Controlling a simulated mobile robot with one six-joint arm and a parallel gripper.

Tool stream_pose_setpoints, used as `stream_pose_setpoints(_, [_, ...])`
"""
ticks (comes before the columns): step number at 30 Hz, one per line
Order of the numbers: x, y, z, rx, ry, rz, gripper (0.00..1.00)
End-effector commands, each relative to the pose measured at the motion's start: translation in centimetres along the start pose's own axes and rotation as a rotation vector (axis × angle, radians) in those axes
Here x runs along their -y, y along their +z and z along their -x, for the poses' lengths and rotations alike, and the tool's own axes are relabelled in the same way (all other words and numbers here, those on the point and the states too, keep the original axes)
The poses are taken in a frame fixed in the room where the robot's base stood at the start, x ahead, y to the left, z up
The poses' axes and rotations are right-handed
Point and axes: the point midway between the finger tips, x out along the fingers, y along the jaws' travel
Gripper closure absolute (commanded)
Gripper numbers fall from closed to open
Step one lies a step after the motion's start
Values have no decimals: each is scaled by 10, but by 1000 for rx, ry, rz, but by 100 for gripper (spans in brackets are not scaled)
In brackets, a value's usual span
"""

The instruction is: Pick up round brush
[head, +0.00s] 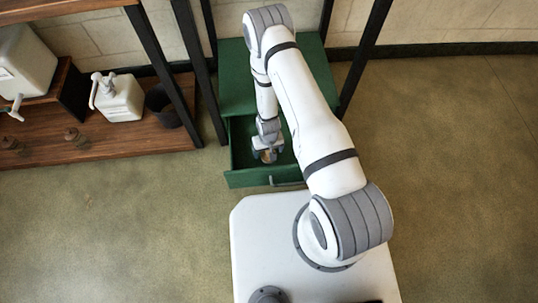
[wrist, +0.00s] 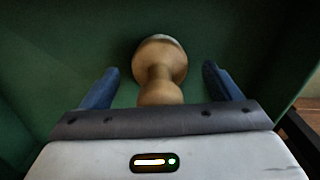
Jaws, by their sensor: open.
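The round brush (wrist: 160,68) has a tan wooden handle with a rounded knob and a pale far end. It lies inside the open green drawer (head: 250,178). In the wrist view it sits between the two blue fingers of my gripper (wrist: 160,82), with a gap on each side. My gripper is open and reaches down into the drawer. In the head view the brush (head: 267,156) shows only as a small tan patch beneath my gripper (head: 268,150). The near end of the brush is hidden behind the gripper body in the wrist view.
The green drawer walls stand close around my gripper. A wooden shelf (head: 60,150) at the left holds a white pump bottle (head: 120,98), a dark bucket (head: 162,106) and a larger white container (head: 25,65). Black frame posts flank the cabinet. The floor at the right is clear.

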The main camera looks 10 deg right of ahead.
Motion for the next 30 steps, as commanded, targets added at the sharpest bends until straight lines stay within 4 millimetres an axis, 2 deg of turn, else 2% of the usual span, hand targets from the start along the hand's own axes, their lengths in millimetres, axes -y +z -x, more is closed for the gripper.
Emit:
stream_pose_setpoints(2, [0,0,-11,0,0,0,16])
stream_pose_setpoints(9, [0,0,-11,-1,0,-1,17])
stream_pose_setpoints(26, [-1,0,-11,0,0,-2,63])
stream_pose_setpoints(30, [-1,0,-11,0,0,-2,65])
